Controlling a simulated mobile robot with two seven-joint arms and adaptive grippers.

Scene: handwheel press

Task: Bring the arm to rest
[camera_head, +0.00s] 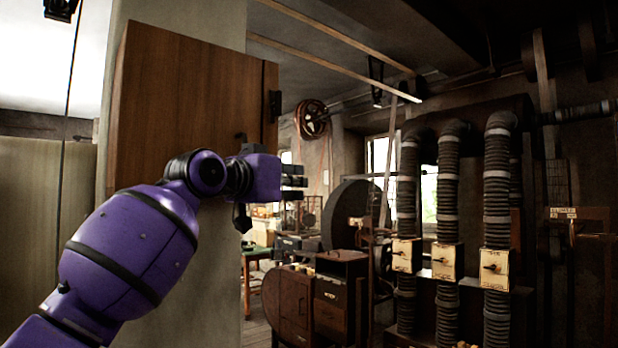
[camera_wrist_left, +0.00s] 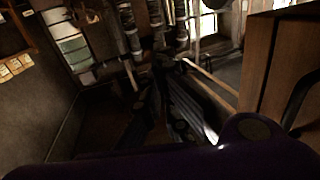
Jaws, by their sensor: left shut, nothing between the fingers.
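My left arm comes in from the left in the head view, purple with black joints, raised in front of a brown wooden cabinet (camera_head: 190,90). My left gripper (camera_head: 300,181) points to the right, shut and empty, and touches nothing that I can make out. In the left wrist view its dark fingers (camera_wrist_left: 163,78) come together at the tips. The cabinet also shows at the right of the left wrist view (camera_wrist_left: 262,65). My right gripper is in neither view.
Ribbed pipes (camera_head: 448,190) with switch boxes (camera_head: 445,260) stand on the right. A dark wooden drawer unit (camera_head: 330,305) stands at the lower middle. Open air surrounds the gripper's right side.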

